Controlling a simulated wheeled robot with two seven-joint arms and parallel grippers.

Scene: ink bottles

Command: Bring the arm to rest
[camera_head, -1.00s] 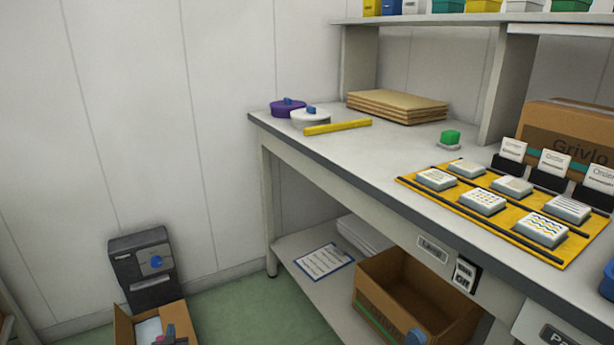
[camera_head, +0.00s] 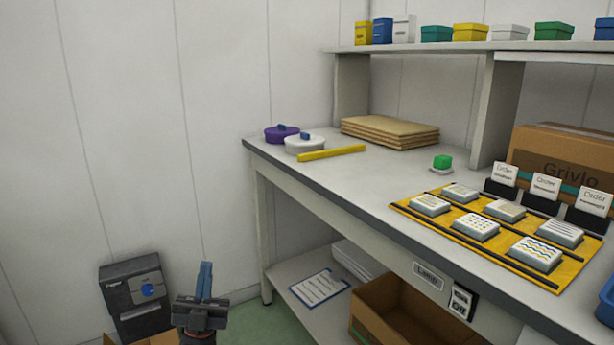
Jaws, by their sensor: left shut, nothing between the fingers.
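My left gripper (camera_head: 204,268) is low in the head view, left of the bench. Its two blue fingers point up and lie together, with nothing between them. It is clear of the bench top, with the bench leg to its right and a dark machine with a blue knob (camera_head: 148,290) to its left. The lower part of my arm is cut off by the frame's bottom edge. My right gripper is not in view.
An open carton (camera_head: 375,330) is under the bench. A cardboard box (camera_head: 110,341) shows below the machine.

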